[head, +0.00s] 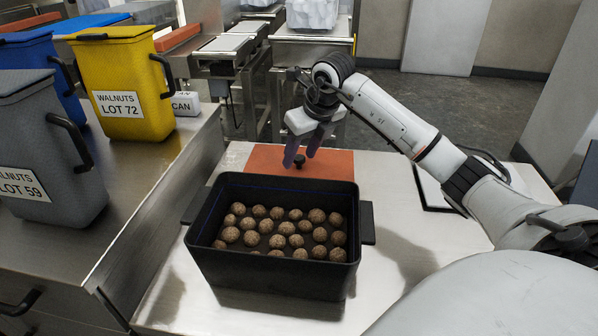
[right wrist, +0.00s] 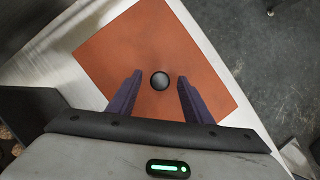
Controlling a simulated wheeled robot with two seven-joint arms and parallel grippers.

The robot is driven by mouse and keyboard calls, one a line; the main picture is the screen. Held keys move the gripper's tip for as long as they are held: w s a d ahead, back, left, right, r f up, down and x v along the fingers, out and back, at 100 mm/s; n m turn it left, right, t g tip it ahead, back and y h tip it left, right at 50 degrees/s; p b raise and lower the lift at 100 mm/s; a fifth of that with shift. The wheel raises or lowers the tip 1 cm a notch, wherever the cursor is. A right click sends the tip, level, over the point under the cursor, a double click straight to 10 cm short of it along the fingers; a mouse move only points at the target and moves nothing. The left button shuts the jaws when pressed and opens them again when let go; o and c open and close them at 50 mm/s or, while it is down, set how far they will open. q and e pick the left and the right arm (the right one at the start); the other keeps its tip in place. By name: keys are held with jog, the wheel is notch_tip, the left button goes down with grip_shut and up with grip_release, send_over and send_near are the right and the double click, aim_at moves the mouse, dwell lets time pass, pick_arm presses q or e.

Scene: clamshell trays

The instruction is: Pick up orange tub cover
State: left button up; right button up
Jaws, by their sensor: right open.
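The orange tub cover (head: 335,163) lies flat on the steel table behind the black tub, with a round black knob (head: 299,160) on it. It also fills the middle of the right wrist view (right wrist: 110,55), with the knob (right wrist: 159,80) near its centre. My right gripper (head: 301,161) is open above the cover, its two purple fingers on either side of the knob. In the right wrist view the fingers (right wrist: 157,95) stand apart with a gap to the knob on both sides. Nothing is held. My left gripper is out of view.
A black tub (head: 277,279) with several walnuts stands in front of the cover. A yellow bin (head: 130,70), a grey bin (head: 50,130) and a blue bin (head: 35,52) stand on the counter at left. A dark-edged tray (head: 432,190) lies at right, beneath my right arm.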

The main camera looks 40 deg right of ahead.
grip_shut()
jog(key=shift+r, duration=0.1)
jog(key=shift+r, duration=0.1)
